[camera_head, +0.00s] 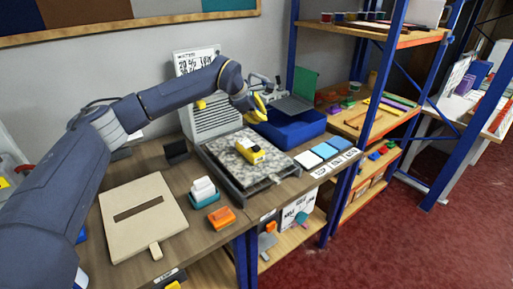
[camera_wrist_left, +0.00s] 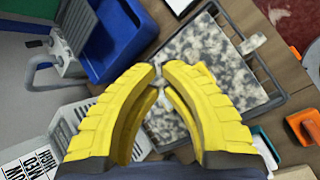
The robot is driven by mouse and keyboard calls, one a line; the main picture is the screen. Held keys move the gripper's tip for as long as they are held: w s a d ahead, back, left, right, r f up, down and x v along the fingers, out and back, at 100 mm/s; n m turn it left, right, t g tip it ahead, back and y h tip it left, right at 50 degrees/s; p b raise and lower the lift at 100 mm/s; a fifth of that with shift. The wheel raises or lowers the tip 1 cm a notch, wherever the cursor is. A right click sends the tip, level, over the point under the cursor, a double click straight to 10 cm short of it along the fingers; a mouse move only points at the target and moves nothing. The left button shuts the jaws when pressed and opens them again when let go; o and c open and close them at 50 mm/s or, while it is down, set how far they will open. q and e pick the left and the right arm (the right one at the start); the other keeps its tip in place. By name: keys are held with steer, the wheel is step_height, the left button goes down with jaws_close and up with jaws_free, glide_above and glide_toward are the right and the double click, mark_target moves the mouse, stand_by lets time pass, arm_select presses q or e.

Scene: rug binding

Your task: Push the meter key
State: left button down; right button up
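A small yellow device with dark and pale parts (camera_head: 250,151), which looks like the meter, lies on the speckled grey rug piece (camera_head: 236,157) in the dark tray. Its key is too small to make out. My left gripper (camera_head: 256,108) is beyond the device, above the tray's far end and beside the blue bin. My right gripper is not in view.
A blue bin (camera_head: 290,132) stands beyond the tray, before a blue shelf rack. A ribbed pale unit (camera_head: 212,115) stands at the wall. A slotted beige board (camera_head: 142,215), a teal-and-white block (camera_head: 204,191) and an orange block (camera_head: 221,218) occupy the near bench.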

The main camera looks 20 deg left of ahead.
arm_select(q)
steer(key=shift+f, duration=4.35)
steer(key=shift+f, duration=0.3)
steer(key=shift+f, duration=0.2)
steer(key=shift+f, duration=0.55)
steer(key=shift+r, duration=1)
steer(key=shift+r, duration=2.5)
